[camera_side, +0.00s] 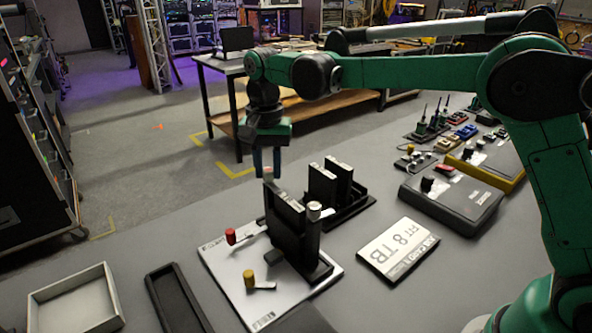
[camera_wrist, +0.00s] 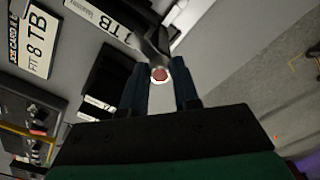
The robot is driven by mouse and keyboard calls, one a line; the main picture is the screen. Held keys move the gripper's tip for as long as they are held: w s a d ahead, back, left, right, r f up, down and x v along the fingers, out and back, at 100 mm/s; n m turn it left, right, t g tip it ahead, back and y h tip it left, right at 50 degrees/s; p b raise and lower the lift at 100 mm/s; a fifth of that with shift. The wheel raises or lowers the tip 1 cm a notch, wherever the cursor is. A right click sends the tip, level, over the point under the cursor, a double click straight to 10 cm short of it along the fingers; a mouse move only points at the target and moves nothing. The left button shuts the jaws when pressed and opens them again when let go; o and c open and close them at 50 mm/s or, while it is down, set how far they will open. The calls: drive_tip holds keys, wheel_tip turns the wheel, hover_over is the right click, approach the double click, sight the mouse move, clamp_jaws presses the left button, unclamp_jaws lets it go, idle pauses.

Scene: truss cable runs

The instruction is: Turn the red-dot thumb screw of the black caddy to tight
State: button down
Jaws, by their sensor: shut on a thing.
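The black caddy (camera_side: 285,220) stands upright on the white and grey plate (camera_side: 222,262). The red-dot thumb screw (camera_side: 268,174) shows as a small pale reddish round piece at the caddy's far upper end. In the wrist view its red dot (camera_wrist: 159,75) faces the camera with a light rim around it. My gripper (camera_side: 267,172) points down over that end, one finger on each side of the screw, shut on it. In the wrist view my gripper (camera_wrist: 165,72) shows its two dark fingers, and they partly hide the caddy. I cannot tell how far the screw is turned.
A red knob (camera_side: 231,236) and a yellow knob (camera_side: 249,278) sit on the plate. A black rack (camera_side: 347,209) with drives stands behind right. An "8 TB" card (camera_side: 398,249) lies to the right.

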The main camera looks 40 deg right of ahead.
sight(268, 170)
drive_tip(key=shift+n, duration=0.6)
drive_tip(key=c, duration=0.6)
unclamp_jaws()
drive_tip(key=shift+r, duration=2.85)
